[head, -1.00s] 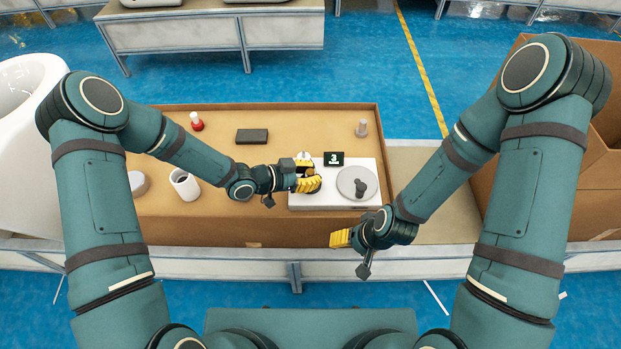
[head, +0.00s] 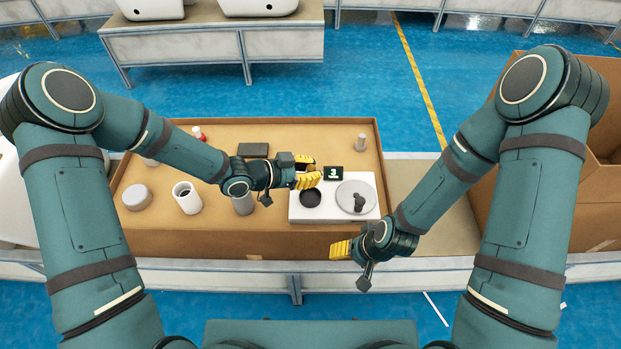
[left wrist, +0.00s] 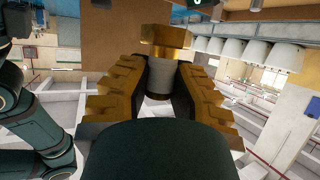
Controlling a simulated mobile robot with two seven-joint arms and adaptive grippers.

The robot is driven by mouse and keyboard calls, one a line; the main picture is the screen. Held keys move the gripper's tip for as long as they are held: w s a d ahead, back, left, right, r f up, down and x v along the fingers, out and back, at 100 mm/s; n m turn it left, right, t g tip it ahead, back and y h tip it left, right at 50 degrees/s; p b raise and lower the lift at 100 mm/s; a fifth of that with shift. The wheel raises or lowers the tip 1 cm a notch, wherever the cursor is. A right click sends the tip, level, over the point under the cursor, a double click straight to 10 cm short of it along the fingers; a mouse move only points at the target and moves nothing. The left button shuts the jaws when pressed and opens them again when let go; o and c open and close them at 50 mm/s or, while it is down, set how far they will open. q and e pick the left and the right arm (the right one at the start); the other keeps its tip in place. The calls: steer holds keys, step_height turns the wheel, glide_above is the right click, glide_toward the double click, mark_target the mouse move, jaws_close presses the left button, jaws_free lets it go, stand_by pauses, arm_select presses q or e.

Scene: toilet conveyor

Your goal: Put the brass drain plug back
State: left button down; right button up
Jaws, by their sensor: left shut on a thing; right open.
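The plug (left wrist: 164,75), a grey cylinder with a wide brass-coloured end, is held between the fingers of my left gripper (left wrist: 160,98) in the left wrist view. In the head view my left gripper (head: 307,174) is at the back left of a white board (head: 330,214), near a dark round opening (head: 310,198). The plug is mostly hidden by the fingers there. My right gripper (head: 341,249) is open, in front of the board.
The board also carries a grey disc with a dark knob (head: 356,198) and a sign reading 3 (head: 333,173). The cardboard tray (head: 330,135) also holds a black block (head: 253,150), a white cup (head: 187,198), a grey round thing (head: 137,197) and a grey post (head: 361,141).

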arm_select(q)
step_height(320, 180, up, 2)
steer(key=shift+r, duration=0.1)
steer(key=shift+w+a+r+n+t+y, duration=0.15)
steer(key=shift+a+r+n+t+y, duration=0.15)
steer(key=shift+n+t, duration=0.2)
steer(key=shift+w+a+r+n+t+y, duration=0.2)
steer(key=shift+r+n+t, duration=0.1)
steer(key=shift+n+t, duration=0.15)
arm_select(e)
steer(key=shift+r, duration=0.25)
steer(key=shift+c, duration=1.3)
arm_select(q)
steer(key=a+n+t+y, duration=0.6)
steer(key=a+n+y, duration=0.5)
steer(key=a, duration=0.5)
steer(key=shift+w+a+r, duration=0.2)
steer(key=shift+w+a, duration=0.05)
steer(key=shift+a, duration=0.15)
arm_select(e)
steer(key=shift+s, duration=0.1)
steer(key=shift+c, duration=0.3)
